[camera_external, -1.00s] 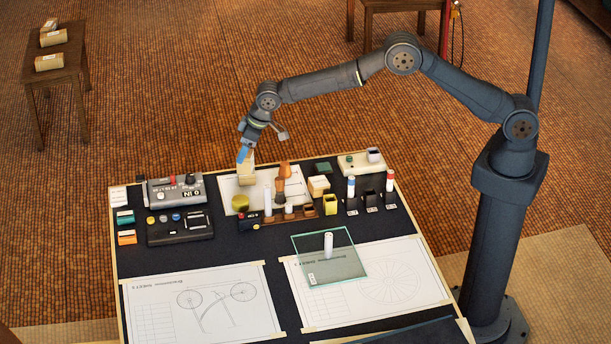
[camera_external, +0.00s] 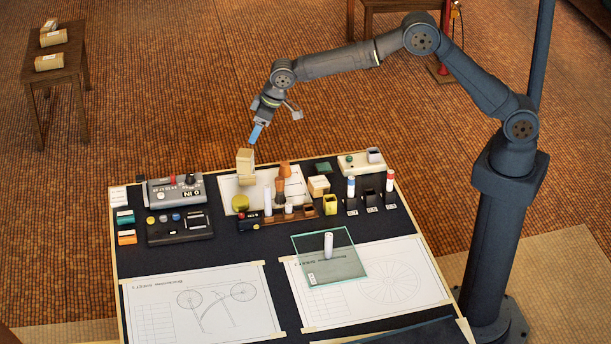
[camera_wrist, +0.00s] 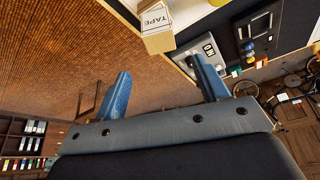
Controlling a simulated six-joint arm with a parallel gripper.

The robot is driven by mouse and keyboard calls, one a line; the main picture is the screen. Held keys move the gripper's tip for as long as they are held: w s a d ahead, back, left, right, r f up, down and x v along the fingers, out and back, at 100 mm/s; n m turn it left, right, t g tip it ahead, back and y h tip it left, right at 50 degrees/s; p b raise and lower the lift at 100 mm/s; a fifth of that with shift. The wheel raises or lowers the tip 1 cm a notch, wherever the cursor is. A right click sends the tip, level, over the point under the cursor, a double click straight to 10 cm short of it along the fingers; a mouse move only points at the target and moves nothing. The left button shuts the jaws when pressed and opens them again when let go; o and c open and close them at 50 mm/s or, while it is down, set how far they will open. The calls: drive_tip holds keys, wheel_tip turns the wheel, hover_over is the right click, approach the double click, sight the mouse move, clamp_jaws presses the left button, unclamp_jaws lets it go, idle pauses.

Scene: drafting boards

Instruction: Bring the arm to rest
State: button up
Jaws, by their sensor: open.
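My gripper (camera_external: 256,133) is raised above the far edge of the drafting board (camera_external: 255,258), with its blue fingers pointing down. In the wrist view my gripper (camera_wrist: 162,92) has its two blue fingers spread apart with nothing between them. A tan box (camera_external: 245,166) stands upright below the fingers, apart from them. In the wrist view the box (camera_wrist: 155,28) carries the word TAPE and lies beyond the fingertips.
A grey device (camera_external: 177,190), a black control box (camera_external: 180,226), a brush (camera_external: 282,182) and several small holders crowd the board's far half. A glass plate (camera_external: 345,262) with a white cylinder (camera_external: 328,244) lies nearer. Open space surrounds the raised arm.

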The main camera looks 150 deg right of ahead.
drive_tip(key=x, duration=1.1)
drive_tip(key=shift+s+f, duration=0.1)
drive_tip(key=shift+f, duration=0.1)
wheel_tip(320, 180, up, 5)
drive_tip(key=shift+f, duration=0.15)
drive_tip(key=s+r, duration=0.7)
drive_tip(key=s, duration=0.5)
drive_tip(key=n, duration=0.2)
approach(247, 153)
drive_tip(key=w+a+r, duration=0.2)
drive_tip(key=a, duration=0.4)
drive_tip(key=w+a+n+t, duration=0.1)
drive_tip(key=w+a, duration=1)
drive_tip(key=a, duration=0.2)
drive_tip(key=w+a+n+y, duration=0.1)
drive_tip(key=w+a, duration=0.3)
drive_tip(key=a, duration=0.9)
drive_tip(key=w+a+n, duration=0.2)
drive_tip(key=w+a, duration=0.2)
drive_tip(key=a, duration=0.9)
drive_tip(key=shift+w+a+r+n+t+y, duration=0.2)
drive_tip(key=shift+a+r+n+t+y, duration=0.05)
drive_tip(key=shift+a+n+t+y, duration=0.15)
